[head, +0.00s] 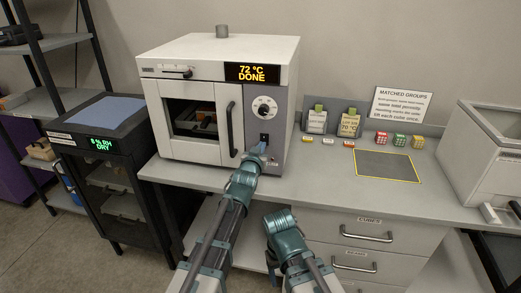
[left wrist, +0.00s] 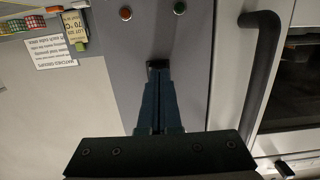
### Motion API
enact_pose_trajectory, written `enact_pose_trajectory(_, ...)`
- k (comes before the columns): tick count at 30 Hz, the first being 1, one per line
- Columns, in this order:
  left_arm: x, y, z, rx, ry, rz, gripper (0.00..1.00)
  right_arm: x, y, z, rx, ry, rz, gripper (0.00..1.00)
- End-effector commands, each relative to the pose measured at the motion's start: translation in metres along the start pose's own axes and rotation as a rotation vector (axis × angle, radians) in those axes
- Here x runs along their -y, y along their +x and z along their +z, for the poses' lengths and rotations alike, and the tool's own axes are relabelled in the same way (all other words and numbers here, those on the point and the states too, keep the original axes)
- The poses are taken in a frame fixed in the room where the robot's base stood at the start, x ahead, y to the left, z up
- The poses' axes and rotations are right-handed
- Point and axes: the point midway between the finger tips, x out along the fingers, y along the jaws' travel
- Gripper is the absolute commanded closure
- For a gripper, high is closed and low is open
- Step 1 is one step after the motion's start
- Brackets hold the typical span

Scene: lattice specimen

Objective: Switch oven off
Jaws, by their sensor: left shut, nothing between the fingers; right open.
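The oven (head: 190,55) is a white and grey box on the bench, its door shut, with small items visible through its window. Its display (head: 259,73) reads "72 °C DONE". A dial (head: 264,107) sits below, and a small black switch (head: 264,138) lower on the panel. My left gripper (head: 261,150) is shut and empty, its tips at the switch. In the left wrist view, the closed fingers (left wrist: 158,85) meet the dark switch (left wrist: 157,64) and partly hide it; contact is unclear. My right gripper (head: 281,214) is open, below the bench edge.
The door handle (head: 230,129) stands out left of the switch. Right of the oven are tags, small coloured cubes (head: 399,140) and a yellow-outlined mat (head: 387,166). A dry cabinet (head: 92,140) stands left. A grey bin (head: 485,150) is at the right.

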Motion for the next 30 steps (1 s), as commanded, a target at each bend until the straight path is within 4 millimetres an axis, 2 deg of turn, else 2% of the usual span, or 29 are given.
enact_pose_trajectory(5, 0.0, 0.006, 0.003, 0.0, 0.0, 0.0, 1.0, 0.0, 0.003, 0.0, 0.0, 0.0, 0.0, 0.33)
enact_pose_trajectory(17, 0.0, -0.002, 0.001, -0.001, 0.0, 0.0, 1.0, 0.0, 0.001, 0.0, 0.0, 0.0, 0.0, 0.33)
enact_pose_trajectory(23, 0.0, -0.027, 0.001, 0.0, 0.001, 0.0, 1.0, 0.0, -0.003, 0.0, 0.0, 0.0, 0.0, 0.33)
enact_pose_trajectory(30, 0.0, -0.078, 0.001, 0.0, 0.0, 0.0, 1.0, -0.001, -0.009, 0.001, 0.0, 0.0, 0.0, 0.33)
